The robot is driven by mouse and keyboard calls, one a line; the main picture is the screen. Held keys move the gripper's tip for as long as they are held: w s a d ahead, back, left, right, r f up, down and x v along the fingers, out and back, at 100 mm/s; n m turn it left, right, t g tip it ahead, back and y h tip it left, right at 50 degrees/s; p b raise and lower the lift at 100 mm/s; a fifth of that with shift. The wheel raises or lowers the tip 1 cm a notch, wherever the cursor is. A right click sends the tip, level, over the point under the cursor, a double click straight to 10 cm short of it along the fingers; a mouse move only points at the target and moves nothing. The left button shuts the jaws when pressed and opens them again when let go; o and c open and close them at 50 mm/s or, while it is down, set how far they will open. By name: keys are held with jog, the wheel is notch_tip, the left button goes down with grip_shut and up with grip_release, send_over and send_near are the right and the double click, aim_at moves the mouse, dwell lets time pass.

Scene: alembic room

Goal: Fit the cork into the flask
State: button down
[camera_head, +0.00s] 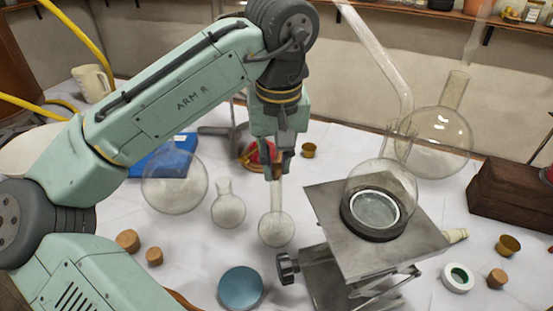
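Several clear glass flasks stand on the white table. A small round flask (276,229) with a narrow upright neck is directly below my gripper (277,172). The fingers point down at the top of its neck. Another small flask (228,209) and a larger round flask (175,185) stand to the left. Two brown corks, one (128,240) and another (154,257), lie at the front left. A third cork (497,278) lies at the front right.
A metal lab jack (325,200) bearing glassware stands close right of my gripper. Behind it is a large flask (432,145). A blue disc (240,286), a white tape roll (458,277) and a wooden box (515,190) are also on the table.

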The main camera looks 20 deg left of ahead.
aim_at(276, 167)
jog(key=c, duration=1.5)
grip_release()
jog(key=shift+o, duration=0.3)
jog(key=o, duration=0.4)
jog(key=shift+r+p, duration=2.35)
jog(key=shift+r, duration=1.15)
